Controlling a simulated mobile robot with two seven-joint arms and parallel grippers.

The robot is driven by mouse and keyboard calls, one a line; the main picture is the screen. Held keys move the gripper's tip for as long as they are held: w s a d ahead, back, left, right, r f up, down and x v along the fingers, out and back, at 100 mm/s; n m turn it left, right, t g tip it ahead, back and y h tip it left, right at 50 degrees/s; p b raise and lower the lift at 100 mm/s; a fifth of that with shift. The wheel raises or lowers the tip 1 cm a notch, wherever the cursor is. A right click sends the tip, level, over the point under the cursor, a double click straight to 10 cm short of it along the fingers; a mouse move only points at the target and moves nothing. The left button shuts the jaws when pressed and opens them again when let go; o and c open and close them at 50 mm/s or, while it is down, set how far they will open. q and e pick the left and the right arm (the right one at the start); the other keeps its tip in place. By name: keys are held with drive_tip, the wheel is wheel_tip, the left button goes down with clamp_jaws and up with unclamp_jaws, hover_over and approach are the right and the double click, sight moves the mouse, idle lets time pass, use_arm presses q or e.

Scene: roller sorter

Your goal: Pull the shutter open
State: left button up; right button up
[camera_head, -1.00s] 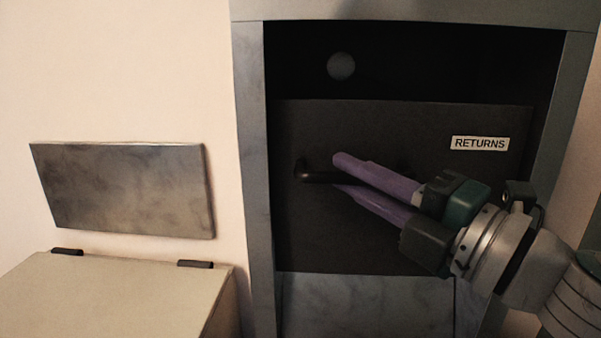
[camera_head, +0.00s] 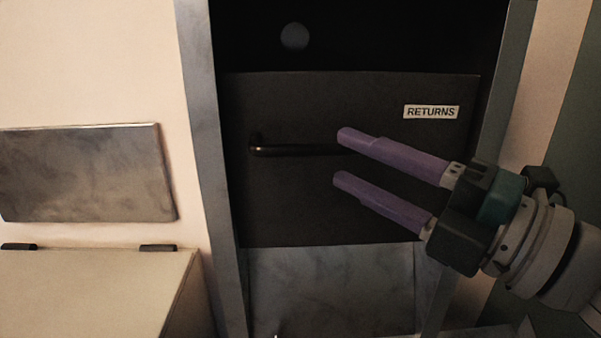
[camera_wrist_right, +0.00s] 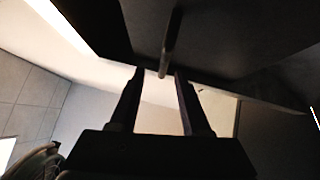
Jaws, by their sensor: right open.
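The shutter (camera_head: 300,205) is a dark panel in a grey metal frame, with a white RETURNS label (camera_head: 431,112) at its upper right. A dark opening shows above its top edge. Its black bar handle (camera_head: 285,150) runs sideways across the panel; its right end is hidden behind my gripper. My right gripper (camera_head: 340,158) has purple fingers, spread apart and empty, in front of the panel at the handle's right part. In the right wrist view the handle (camera_wrist_right: 170,45) lies beyond and between the fingertips (camera_wrist_right: 159,72). My left gripper is not in view.
A grey metal plate (camera_head: 85,172) is on the wall at left, above a pale box with a hinged lid (camera_head: 90,290). The frame's left post (camera_head: 205,160) and right post (camera_head: 500,110) flank the shutter. A grey panel (camera_head: 330,290) lies below it.

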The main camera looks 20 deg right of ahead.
drive_tip(key=v, duration=0.3)
drive_tip(key=shift+s+d, duration=0.15)
drive_tip(key=shift+s, duration=0.1)
drive_tip(key=shift+r, duration=0.1)
drive_tip(key=s+d+r+m+g+h+p, duration=0.1)
drive_tip(key=d+r+m+g+h+p, duration=0.1)
drive_tip(key=d+r+m+h+p, duration=0.5)
drive_tip(key=d+r+m+g+h+p, duration=0.1)
drive_tip(key=r+m+h+p, duration=0.4)
drive_tip(key=m+p, duration=0.65)
drive_tip(key=s+a+r+m+g+y+p, duration=0.1)
drive_tip(key=s+a+r+m+g+p, duration=0.1)
drive_tip(key=s+a+g+p, duration=0.4)
drive_tip(key=s+a+r+m+g+y+p, duration=0.2)
drive_tip(key=s+r+m+g+p, duration=0.15)
drive_tip(key=s+p, duration=0.55)
wheel_tip(320, 180, up, 35)
drive_tip(key=s+g+p, duration=0.1)
drive_tip(key=p, duration=3.4)
drive_tip(key=shift+s+r+n, duration=0.15)
drive_tip(key=shift+s+n, duration=0.05)
drive_tip(key=shift+n, duration=0.1)
